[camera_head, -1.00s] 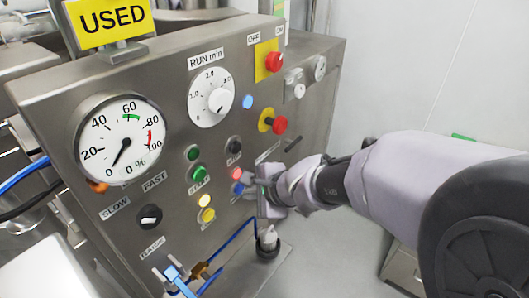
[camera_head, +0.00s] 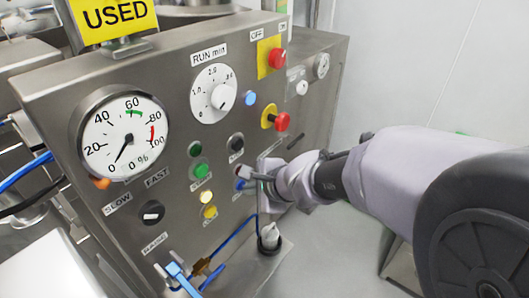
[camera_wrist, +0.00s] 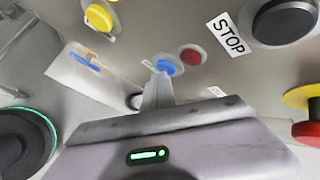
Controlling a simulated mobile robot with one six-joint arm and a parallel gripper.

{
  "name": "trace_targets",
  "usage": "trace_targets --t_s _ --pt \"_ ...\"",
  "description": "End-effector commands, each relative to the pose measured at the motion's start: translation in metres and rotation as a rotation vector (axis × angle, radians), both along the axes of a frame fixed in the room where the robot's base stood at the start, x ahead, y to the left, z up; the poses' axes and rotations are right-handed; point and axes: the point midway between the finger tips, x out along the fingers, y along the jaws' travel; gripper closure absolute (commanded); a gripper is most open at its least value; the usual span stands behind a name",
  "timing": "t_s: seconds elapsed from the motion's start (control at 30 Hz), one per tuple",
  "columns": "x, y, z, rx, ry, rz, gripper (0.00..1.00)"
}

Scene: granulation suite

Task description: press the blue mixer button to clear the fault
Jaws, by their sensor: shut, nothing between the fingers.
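The blue button (camera_head: 240,184) is on the lower part of the grey control panel, just below a dark red round button or lamp (camera_head: 238,170). My gripper (camera_head: 246,173) is shut and empty, its fingertips at the panel beside these two. In the wrist view the fingertips (camera_wrist: 157,72) overlap the left side of the blue button (camera_wrist: 170,66), with the dark red one (camera_wrist: 193,55) to its right. I cannot tell whether the tips touch the blue button or how far it is pressed.
A second blue disc (camera_head: 249,98) sits by the run dial (camera_head: 213,96). A red knob on yellow (camera_head: 281,121), a green button (camera_head: 201,171), a black button (camera_head: 236,142) and yellow buttons (camera_head: 209,211) are nearby. A blue cable (camera_head: 234,236) runs below.

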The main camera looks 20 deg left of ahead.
Motion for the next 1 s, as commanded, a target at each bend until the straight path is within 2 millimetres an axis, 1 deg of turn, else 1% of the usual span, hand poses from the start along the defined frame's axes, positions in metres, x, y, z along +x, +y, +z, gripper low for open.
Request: trace_targets --t_s 0.3,0.6,1.0 --pt "-0.006 -0.014 -0.001 0.000 0.000 0.000 1.00" --pt "-0.007 -0.016 0.000 0.000 0.000 0.000 1.00" --pt "-0.021 -0.052 -0.001 0.000 0.000 -0.002 1.00"
